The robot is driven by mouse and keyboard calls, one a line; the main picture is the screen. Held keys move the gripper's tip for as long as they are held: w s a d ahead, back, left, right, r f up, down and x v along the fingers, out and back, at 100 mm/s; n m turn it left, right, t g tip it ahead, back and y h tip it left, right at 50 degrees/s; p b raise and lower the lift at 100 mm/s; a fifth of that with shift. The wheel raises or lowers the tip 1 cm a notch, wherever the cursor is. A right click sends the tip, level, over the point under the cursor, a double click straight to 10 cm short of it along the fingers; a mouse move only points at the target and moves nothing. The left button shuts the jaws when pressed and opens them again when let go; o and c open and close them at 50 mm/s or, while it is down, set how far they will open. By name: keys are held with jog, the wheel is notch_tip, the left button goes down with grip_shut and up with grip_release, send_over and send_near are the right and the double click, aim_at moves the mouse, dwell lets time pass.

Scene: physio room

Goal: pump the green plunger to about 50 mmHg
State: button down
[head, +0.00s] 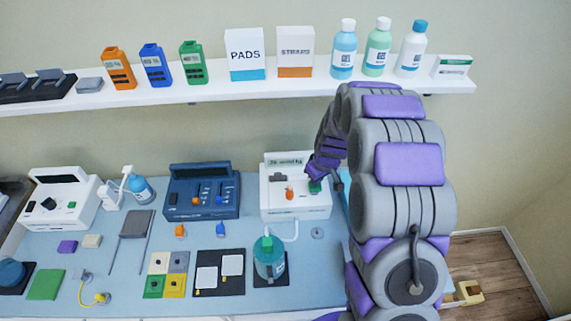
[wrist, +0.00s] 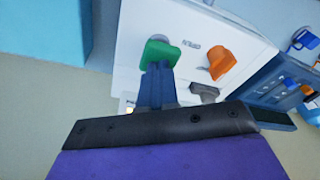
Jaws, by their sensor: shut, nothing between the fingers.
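The white pump unit (head: 296,207) stands at the back right of the bench, with a small display (head: 285,162) on top; its digits are too small to read surely. The green plunger (head: 315,187) is on its right side, and an orange knob (head: 289,194) is left of it. My gripper (head: 318,175) is shut and empty, right over the plunger. In the wrist view the green plunger (wrist: 158,53) is at the tips of my shut fingers (wrist: 155,76). They appear to meet it, but I cannot tell whether they touch. The orange knob (wrist: 222,64) is clear of them.
A jar with a green lid (head: 269,258) stands in front of the unit, with a pale tube between them. A blue console (head: 202,193) stands to the left. A wall shelf (head: 220,92) with bottles and boxes runs above. My arm covers the bench's right end.

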jog(key=shift+f, duration=0.9)
jog(key=shift+r, duration=2.2)
jog(key=shift+f+b, duration=0.4)
jog(key=shift+f, duration=1.35)
jog(key=shift+r+p, duration=0.35)
jog(key=shift+r, duration=1.45)
jog(key=shift+r+p, duration=0.4)
jog(key=shift+r, duration=2.05)
